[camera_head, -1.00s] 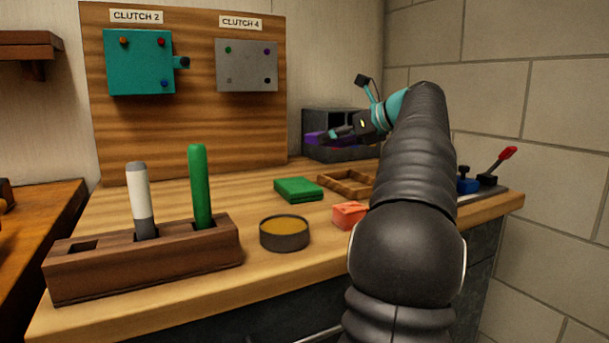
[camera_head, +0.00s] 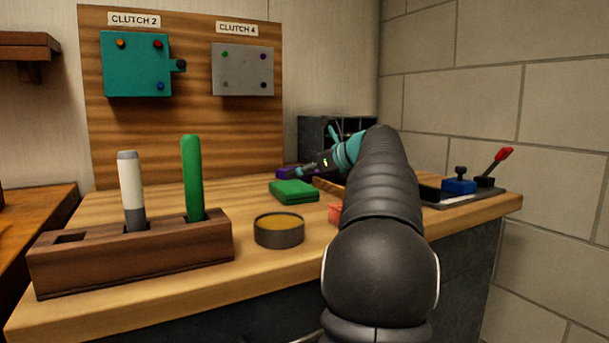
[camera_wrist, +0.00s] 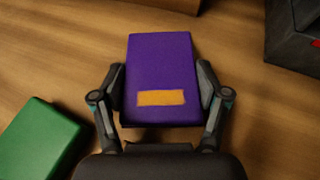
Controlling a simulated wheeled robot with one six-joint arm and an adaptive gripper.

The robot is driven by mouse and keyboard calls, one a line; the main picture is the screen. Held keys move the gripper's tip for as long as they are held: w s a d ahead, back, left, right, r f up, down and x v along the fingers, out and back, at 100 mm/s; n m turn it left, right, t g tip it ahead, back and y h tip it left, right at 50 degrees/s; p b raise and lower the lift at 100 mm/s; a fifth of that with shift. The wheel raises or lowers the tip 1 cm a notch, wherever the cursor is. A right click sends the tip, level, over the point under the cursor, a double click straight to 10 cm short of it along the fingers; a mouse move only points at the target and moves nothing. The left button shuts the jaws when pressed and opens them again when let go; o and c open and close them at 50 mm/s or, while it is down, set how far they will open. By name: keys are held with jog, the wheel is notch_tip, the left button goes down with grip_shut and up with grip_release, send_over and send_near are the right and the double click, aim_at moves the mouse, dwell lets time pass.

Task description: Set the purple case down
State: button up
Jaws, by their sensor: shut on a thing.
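The purple case (camera_wrist: 160,70) is a flat box with an orange label, seen from above in the wrist view. My gripper (camera_wrist: 161,83) is shut on it, one finger against each long side. In the head view the purple case (camera_head: 286,173) shows as a small strip behind the green case, low at the bench top. My gripper (camera_head: 305,169) is beside it there, partly hidden by my arm. I cannot tell whether the case touches the wood.
A green case (camera_head: 294,191) lies close in front; it also shows at the wrist view's left (camera_wrist: 40,140). A dark bin unit (camera_head: 318,130) stands behind. A round tin (camera_head: 279,231), an orange block (camera_head: 335,213) and a wooden holder (camera_head: 130,250) are nearer.

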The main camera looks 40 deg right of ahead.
jog(key=shift+f, duration=0.1)
jog(key=o, duration=1.2)
